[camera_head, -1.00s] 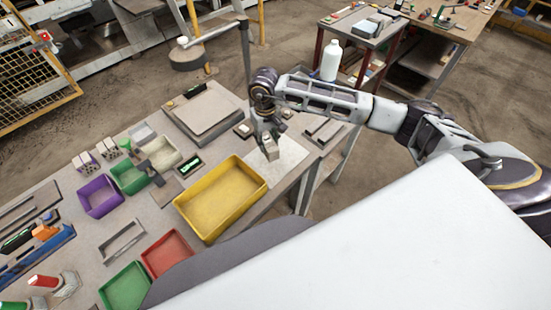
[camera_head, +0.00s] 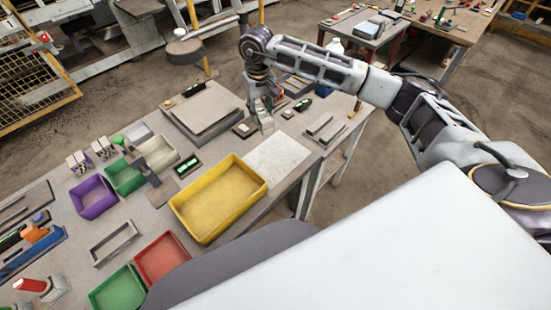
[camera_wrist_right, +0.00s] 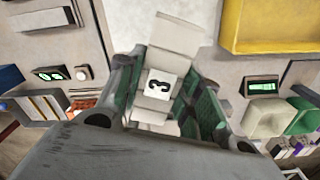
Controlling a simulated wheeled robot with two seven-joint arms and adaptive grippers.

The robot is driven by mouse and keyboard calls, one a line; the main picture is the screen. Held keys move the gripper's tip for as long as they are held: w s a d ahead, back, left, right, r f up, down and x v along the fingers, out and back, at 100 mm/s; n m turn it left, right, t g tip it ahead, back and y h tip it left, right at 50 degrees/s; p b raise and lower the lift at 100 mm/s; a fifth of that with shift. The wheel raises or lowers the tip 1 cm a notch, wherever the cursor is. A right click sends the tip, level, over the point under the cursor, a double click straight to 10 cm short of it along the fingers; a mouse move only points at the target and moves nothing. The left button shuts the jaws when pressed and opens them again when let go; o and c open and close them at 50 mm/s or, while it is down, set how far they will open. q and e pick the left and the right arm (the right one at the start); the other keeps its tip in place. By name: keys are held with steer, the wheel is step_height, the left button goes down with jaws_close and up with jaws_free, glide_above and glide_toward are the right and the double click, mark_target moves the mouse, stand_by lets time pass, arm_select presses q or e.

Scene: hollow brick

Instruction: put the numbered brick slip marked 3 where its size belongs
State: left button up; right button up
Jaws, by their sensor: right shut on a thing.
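The brick slip marked 3 (camera_wrist_right: 160,84) is pale grey, with a black 3 on a white label facing the right wrist camera. My right gripper (camera_wrist_right: 157,100) is shut on it, with green-lined fingers on both sides. In the head view the slip (camera_head: 267,124) hangs below my right gripper (camera_head: 262,106), just behind the white sheet (camera_head: 280,162). Whether it touches the table is unclear. Open bins stand to the left: yellow (camera_head: 245,211), purple (camera_head: 96,208), green (camera_head: 127,189), cream (camera_head: 166,164), red (camera_head: 165,268) and front green (camera_head: 112,281). My left gripper is out of view.
A grey flat plate (camera_head: 203,108) lies left of the gripper. A small dark device with a green display (camera_head: 188,167) sits behind the yellow bin. An empty rectangular frame (camera_head: 115,243) lies at front left.

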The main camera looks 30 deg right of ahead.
mark_target(265, 116)
steer(key=shift+w+d+r+m, duration=0.15)
steer(key=shift+w+m, duration=0.05)
steer(key=shift+m, duration=0.7)
steer(key=shift+d+m+b, duration=0.1)
steer(key=shift+m+b, duration=0.2)
steer(key=shift+m, duration=1.4)
steer(key=shift+s+f+m, duration=0.15)
steer(key=shift+m, duration=1)
steer(key=shift+s+f+m, duration=0.1)
steer(key=shift+f+m, duration=0.1)
steer(key=shift+m, duration=1)
steer(key=shift+s+f+m, duration=0.15)
steer(key=shift+m, duration=1)
steer(key=shift+s+f+m, duration=0.2)
steer(key=shift+m, duration=1.4)
steer(key=shift+s+f+m, duration=0.15)
steer(key=shift+m, duration=1.45)
steer(key=shift+s+f+m, duration=0.1)
steer(key=shift+s+m, duration=0.05)
steer(key=shift+m, duration=1.45)
steer(key=shift+s+f+m, duration=0.1)
steer(key=shift+s+m, duration=0.05)
steer(key=shift+m, duration=1.45)
steer(key=shift+s+m, duration=0.2)
steer(key=shift+m, duration=3.1)
steer(key=shift+s+f+m, duration=0.1)
steer(key=shift+s+m, duration=0.05)
steer(key=shift+m, duration=5.75)
steer(key=shift+s+m, duration=0.1)
steer(key=shift+m, duration=3)
